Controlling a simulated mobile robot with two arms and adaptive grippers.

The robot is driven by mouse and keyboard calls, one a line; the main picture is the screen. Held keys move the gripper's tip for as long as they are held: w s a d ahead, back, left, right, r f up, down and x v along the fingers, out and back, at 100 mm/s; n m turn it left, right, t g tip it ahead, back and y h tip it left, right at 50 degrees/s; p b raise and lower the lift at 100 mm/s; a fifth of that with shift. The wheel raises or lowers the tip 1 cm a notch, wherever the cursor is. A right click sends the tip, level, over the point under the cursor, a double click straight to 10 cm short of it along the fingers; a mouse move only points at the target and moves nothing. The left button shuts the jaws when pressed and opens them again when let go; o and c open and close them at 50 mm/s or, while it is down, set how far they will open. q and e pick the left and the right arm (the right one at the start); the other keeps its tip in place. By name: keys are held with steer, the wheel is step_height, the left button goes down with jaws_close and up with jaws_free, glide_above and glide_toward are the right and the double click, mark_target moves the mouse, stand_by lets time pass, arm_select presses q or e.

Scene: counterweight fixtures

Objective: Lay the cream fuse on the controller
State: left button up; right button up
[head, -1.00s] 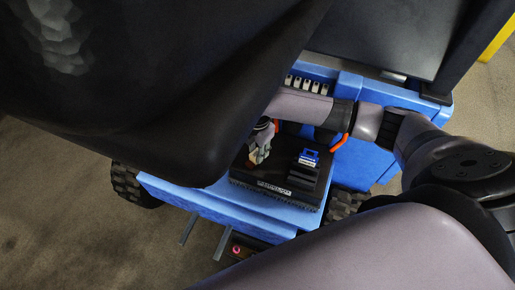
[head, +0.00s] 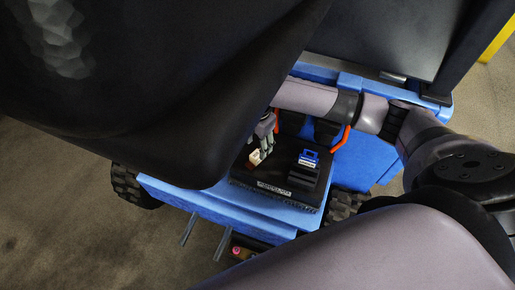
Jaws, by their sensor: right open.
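The controller (head: 245,178) is a black unit with a white label on its front edge, on top of a blue vehicle body. The cream fuse (head: 254,158) is on the left part of the controller's top, just below the fingers. A blue fuse (head: 309,157) stands in a black holder on the controller's right part. My right gripper (head: 264,149) is open, right above the cream fuse; whether a finger still touches it I cannot tell. The big dark shape at left partly hides the gripper's surroundings. My left gripper does not show.
The blue vehicle body (head: 190,197) surrounds the controller, with a wheel (head: 131,188) at left. Two thin grey bars (head: 222,242) stick out in front. A dark panel (head: 400,35) stands behind. My right arm spans the space behind the controller.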

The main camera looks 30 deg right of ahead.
mark_target(257, 153)
step_height(257, 153, up, 8)
stand_by(0.7)
